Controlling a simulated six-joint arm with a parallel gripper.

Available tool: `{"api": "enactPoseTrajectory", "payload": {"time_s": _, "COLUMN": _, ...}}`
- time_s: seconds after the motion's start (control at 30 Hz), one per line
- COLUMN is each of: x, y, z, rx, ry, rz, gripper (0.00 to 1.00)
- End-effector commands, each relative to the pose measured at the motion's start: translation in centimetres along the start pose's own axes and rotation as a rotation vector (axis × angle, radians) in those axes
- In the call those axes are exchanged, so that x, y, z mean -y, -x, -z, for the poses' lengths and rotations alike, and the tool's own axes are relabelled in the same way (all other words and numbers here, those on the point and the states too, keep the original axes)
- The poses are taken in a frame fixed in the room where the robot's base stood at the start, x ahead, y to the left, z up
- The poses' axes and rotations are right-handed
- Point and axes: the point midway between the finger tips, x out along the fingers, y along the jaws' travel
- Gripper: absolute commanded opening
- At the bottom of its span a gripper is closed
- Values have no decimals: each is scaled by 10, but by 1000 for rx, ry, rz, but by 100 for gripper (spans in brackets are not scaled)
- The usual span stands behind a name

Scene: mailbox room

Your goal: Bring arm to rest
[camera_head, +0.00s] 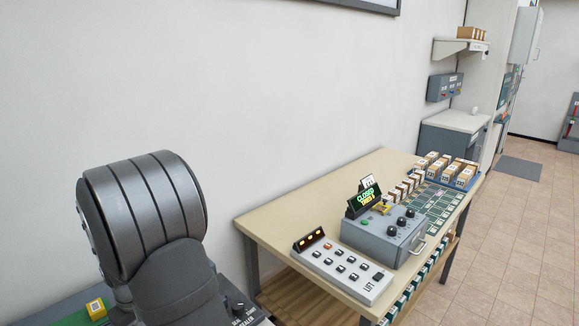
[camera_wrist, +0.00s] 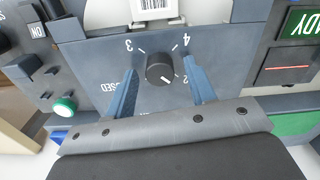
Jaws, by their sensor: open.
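In the wrist view my gripper (camera_wrist: 161,60) is open, with one blue finger on each side of a round black knob (camera_wrist: 159,69). Gaps show between the knob and both fingers; how far the tips are from the panel is hard to tell. The knob sits on a blue-grey panel (camera_wrist: 95,65) with the marks 2, 3, 4 and a partly hidden word ending in "SED". The white line on the knob points down and right, near the 2. In the head view my arm fills the lower left; the gripper is not visible there.
The wrist view shows a green lit button (camera_wrist: 64,106), a barcode label (camera_wrist: 151,8) and a green display (camera_wrist: 301,22). In the head view a table (camera_head: 295,210) holds a control box (camera_head: 385,235), a lift keypad (camera_head: 343,267) and small boxes (camera_head: 450,170). A wall stands behind.

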Motion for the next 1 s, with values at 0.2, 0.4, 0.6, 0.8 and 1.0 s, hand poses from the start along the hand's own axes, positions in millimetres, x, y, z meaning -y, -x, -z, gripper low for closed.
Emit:
{"api": "enactPoseTrajectory", "payload": {"time_s": 0.2, "x": 0, "y": 0, "z": 0, "rx": 0, "ry": -126, "rz": 0, "gripper": 50}}
{"api": "enactPoseTrajectory", "payload": {"time_s": 0.4, "x": 0, "y": 0, "z": 0, "rx": 0, "ry": -174, "rz": 0, "gripper": 50}}
{"api": "enactPoseTrajectory", "payload": {"time_s": 0.6, "x": 0, "y": 0, "z": 0, "rx": 0, "ry": -179, "rz": 0, "gripper": 50}}
{"api": "enactPoseTrajectory", "payload": {"time_s": 0.8, "x": 0, "y": 0, "z": 0, "rx": 0, "ry": -178, "rz": 0, "gripper": 76}}
{"api": "enactPoseTrajectory", "payload": {"time_s": 1.0, "x": 0, "y": 3, "z": 0, "rx": -1, "ry": -189, "rz": 0, "gripper": 100}}
